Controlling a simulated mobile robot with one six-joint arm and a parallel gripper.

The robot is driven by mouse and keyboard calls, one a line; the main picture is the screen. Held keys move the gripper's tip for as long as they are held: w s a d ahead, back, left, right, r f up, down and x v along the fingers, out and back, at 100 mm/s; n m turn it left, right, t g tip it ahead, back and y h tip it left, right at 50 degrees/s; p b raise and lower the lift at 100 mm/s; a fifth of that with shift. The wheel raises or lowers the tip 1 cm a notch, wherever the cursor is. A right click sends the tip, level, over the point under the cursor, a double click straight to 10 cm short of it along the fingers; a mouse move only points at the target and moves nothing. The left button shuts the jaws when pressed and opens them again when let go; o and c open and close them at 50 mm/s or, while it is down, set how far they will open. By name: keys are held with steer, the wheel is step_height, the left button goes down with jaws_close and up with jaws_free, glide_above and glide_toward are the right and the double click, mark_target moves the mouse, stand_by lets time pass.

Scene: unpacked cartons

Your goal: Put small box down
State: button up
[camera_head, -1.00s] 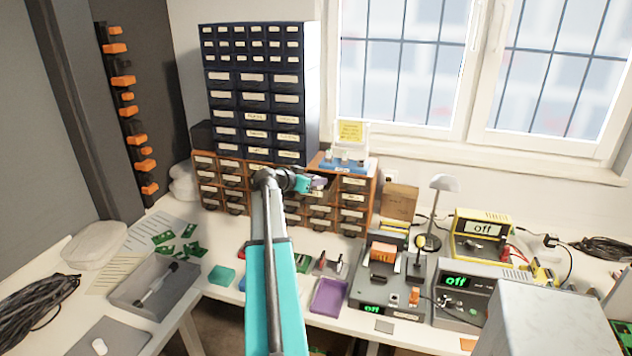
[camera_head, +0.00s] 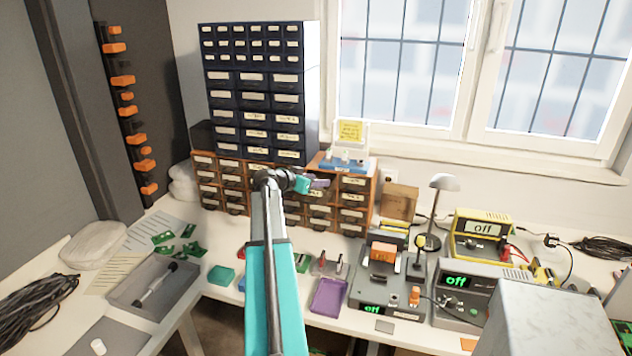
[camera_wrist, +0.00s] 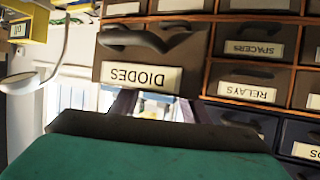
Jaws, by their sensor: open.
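My gripper (camera_head: 319,184) reaches out to the front of the orange-brown drawer cabinet (camera_head: 374,188). In the wrist view, which is upside down, its two purplish fingers (camera_wrist: 154,107) are apart. A small box-like drawer labelled DIODES (camera_wrist: 150,62) is right in front of them. The drawer looks larger than its neighbours and seems to stand out from the cabinet. The fingertips are partly hidden by it and by the teal and dark gripper body, so I cannot tell whether they touch it. Nothing is seen held.
A dark blue drawer cabinet (camera_head: 314,90) stands above. A blue and white object (camera_head: 345,163) with a yellow note sits on the orange-brown cabinet. A cardboard box (camera_head: 398,202), a desk lamp (camera_head: 444,184) and electronic devices stand at right. A purple tray (camera_head: 328,296) lies in front.

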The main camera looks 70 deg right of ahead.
steer(key=shift+r, duration=0.25)
steer(key=shift+r+p, duration=0.4)
steer(key=shift+p, duration=0.5)
steer(key=shift+w+a+b, duration=0.2)
steer(key=shift+a+b, duration=0.15)
steer(key=shift+a, duration=0.2)
steer(key=b+v, duration=0.3)
steer(key=v, duration=0.8)
steer(key=shift+d+r, duration=0.1)
steer(key=shift+s, duration=0.1)
